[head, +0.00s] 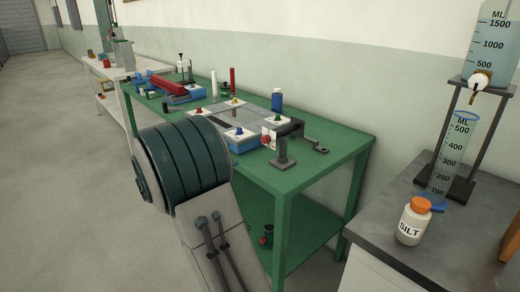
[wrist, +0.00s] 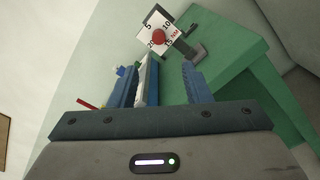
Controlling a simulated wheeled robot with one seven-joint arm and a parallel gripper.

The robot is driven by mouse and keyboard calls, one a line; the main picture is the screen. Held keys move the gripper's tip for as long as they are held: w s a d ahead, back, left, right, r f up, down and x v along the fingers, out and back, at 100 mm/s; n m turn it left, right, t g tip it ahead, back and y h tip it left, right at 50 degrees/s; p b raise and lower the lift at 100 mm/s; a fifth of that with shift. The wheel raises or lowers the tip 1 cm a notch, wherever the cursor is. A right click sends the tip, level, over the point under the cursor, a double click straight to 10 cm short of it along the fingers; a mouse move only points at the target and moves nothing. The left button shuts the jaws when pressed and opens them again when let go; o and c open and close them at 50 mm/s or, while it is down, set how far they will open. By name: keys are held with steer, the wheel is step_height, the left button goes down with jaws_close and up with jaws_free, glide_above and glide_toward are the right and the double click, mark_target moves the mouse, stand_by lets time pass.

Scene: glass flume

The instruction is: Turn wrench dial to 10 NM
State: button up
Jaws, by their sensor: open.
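The wrench dial is a red round knob (wrist: 159,37) on a white plate (wrist: 148,30) with numbers and a red NM mark. It is tilted in the wrist view, and I cannot tell which number the knob points to. In the head view the red knob (head: 266,139) and its plate sit at the near right end of the green bench, beside a dark stand with a crank-like bar (head: 290,128). My gripper (wrist: 160,82) is open and empty. Its two fingers point toward the dial, which lies beyond the fingertips and apart from them. My gripper is hidden in the head view.
The green bench (head: 330,158) carries a glass flume frame with coloured knobs, a blue bottle (head: 277,100) and a red block (head: 168,86). A grey counter (head: 385,222) at right holds a SILT jar (head: 413,222) and a measuring cylinder (head: 453,150). The floor at left is clear.

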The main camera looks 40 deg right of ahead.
mark_target(263, 140)
steer(key=d, duration=0.4)
steer(key=w+d, duration=0.1)
steer(key=d, duration=0.8)
steer(key=shift+w+d, duration=0.15)
steer(key=shift+d, duration=0.2)
jaws_close()
